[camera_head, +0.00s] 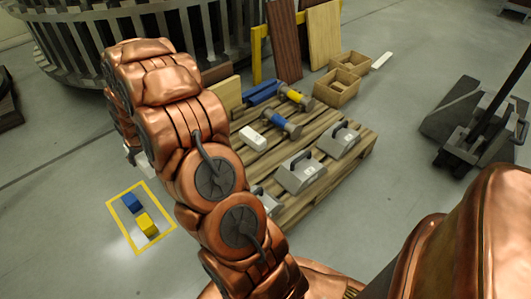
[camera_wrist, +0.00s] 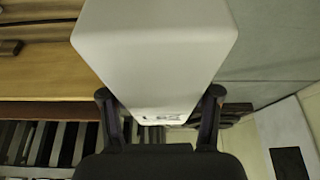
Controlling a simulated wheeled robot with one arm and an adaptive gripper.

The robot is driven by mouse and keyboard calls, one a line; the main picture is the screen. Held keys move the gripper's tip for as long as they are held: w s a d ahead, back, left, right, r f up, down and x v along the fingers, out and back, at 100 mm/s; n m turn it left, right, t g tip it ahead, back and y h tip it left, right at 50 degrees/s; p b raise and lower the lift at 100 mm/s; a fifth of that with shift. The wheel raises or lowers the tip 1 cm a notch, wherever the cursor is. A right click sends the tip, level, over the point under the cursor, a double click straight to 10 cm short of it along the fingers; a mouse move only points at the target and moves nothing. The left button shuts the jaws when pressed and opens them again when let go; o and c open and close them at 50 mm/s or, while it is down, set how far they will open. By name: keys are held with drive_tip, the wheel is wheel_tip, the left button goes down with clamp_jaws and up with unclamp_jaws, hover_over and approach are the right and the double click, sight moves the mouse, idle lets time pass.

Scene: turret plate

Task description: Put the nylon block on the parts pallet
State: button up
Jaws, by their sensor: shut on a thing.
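My gripper (camera_wrist: 160,93) is shut on a white block, which I take as the nylon block (camera_wrist: 155,50). The block fills the upper middle of the wrist view, between the two black fingers, with small dark print on its near end. In the head view my copper arm hides most of the gripper; a pale bit shows at the arm's left edge, too small to identify. The parts pallet (camera_head: 345,167) is a wooden slatted pallet on the floor, right of my arm. Its near left part is hidden behind my arm.
A yellow floor frame (camera_head: 118,237) holds a blue block (camera_head: 131,203) and a yellow block (camera_head: 147,225). A pallet jack (camera_head: 470,120) stands right.

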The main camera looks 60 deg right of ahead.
drive_tip(key=s+d+f+m, duration=0.1)
drive_tip(key=s+d+f, duration=0.3)
drive_tip(key=d+f, duration=0.2)
drive_tip(key=s+d+f+m+h+b, duration=0.1)
drive_tip(key=s+d+f, duration=0.4)
drive_tip(key=f, duration=0.6)
drive_tip(key=s+d+f+m, duration=0.3)
drive_tip(key=s+d+f, duration=0.1)
drive_tip(key=d+f, duration=0.4)
drive_tip(key=shift+s+f+g+h, duration=0.15)
drive_tip(key=shift+f+g+h, duration=0.25)
drive_tip(key=shift+f, duration=0.35)
drive_tip(key=w+d+b, duration=0.1)
drive_tip(key=w+d, duration=0.1)
drive_tip(key=w+d+f+b, duration=0.1)
drive_tip(key=w+d, duration=0.1)
drive_tip(key=d, duration=0.1)
drive_tip(key=w+d+b, duration=0.1)
drive_tip(key=w+d, duration=0.2)
drive_tip(key=shift+w+f, duration=0.1)
drive_tip(key=shift+f, duration=0.1)
drive_tip(key=shift+w+d+b, duration=1)
drive_tip(key=shift+w+d, duration=0.75)
drive_tip(key=shift+d, duration=0.15)
drive_tip(key=shift+f+b, duration=0.85)
drive_tip(key=shift+f, duration=0.95)
drive_tip(key=shift+f, duration=0.15)
drive_tip(key=o, duration=1.6)
drive_tip(key=shift+o, duration=0.2)
